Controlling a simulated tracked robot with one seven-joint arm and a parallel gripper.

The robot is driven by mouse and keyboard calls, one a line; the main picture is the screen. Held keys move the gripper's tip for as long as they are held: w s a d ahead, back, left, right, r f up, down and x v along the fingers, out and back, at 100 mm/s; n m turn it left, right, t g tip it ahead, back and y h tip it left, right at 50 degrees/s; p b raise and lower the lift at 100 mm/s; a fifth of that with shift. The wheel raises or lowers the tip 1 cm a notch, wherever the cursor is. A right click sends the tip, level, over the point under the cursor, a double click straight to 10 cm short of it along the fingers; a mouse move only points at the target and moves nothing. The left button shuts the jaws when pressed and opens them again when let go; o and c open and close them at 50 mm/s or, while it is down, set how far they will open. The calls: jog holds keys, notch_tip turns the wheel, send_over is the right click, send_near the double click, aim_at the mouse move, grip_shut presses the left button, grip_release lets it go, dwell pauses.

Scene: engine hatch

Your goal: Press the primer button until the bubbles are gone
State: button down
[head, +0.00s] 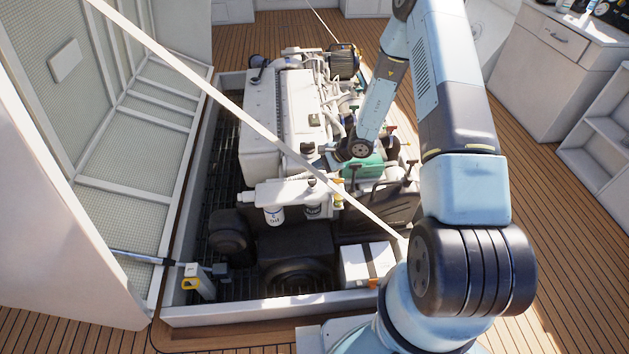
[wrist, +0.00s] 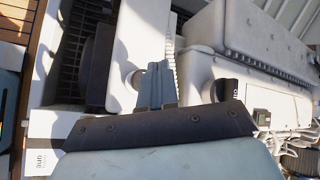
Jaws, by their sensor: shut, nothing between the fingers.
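The white engine (head: 275,120) sits in the open hatch. At its near end is a white housing (head: 290,193) with a white filter (head: 274,215) and a dark filter (head: 313,211) under it. I cannot make out the primer button for sure, and no bubbles can be seen. My gripper (head: 318,164) is over the near end of the engine, close to the housing, and small in the head view. In the wrist view my gripper (wrist: 154,82) has its fingers together and empty, in front of white engine parts. I cannot tell whether it touches anything.
The raised hatch lid (head: 140,130) stands at the left, with a pale strut (head: 215,95) crossing the view. A white box (head: 366,264) is in the hatch's near right corner. A cabinet (head: 550,60) stands at the right. The wooden deck (head: 245,342) is clear in front.

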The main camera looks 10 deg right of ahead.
jog(key=shift+r, duration=0.95)
jog(key=shift+r, duration=0.15)
jog(key=s+d+r+n, duration=0.1)
jog(key=s+r+n, duration=0.2)
jog(key=r, duration=0.8)
jog(key=s+r+n+g+h, duration=0.1)
jog(key=s+r+n, duration=0.15)
jog(key=r, duration=0.85)
jog(key=s+d+r+n, duration=0.1)
jog(key=s+r+n, duration=0.15)
jog(key=r, duration=0.85)
jog(key=s+d+r+n+t+h, duration=0.1)
jog(key=s+d+r+h, duration=0.1)
jog(key=s+d+r, duration=0.2)
jog(key=s+d+r+n+t+h, duration=0.1)
jog(key=s+d+r+n+h, duration=0.1)
jog(key=s+r, duration=0.6)
jog(key=s+d+r+n+t+h, duration=0.1)
jog(key=s+d+r+h, duration=0.2)
jog(key=s, duration=1)
jog(key=d+r, duration=0.3)
jog(key=shift+d+r+n+t+h, duration=0.15)
jog(key=shift+d+n+t+h, duration=0.15)
jog(key=shift+d+t+h, duration=0.1)
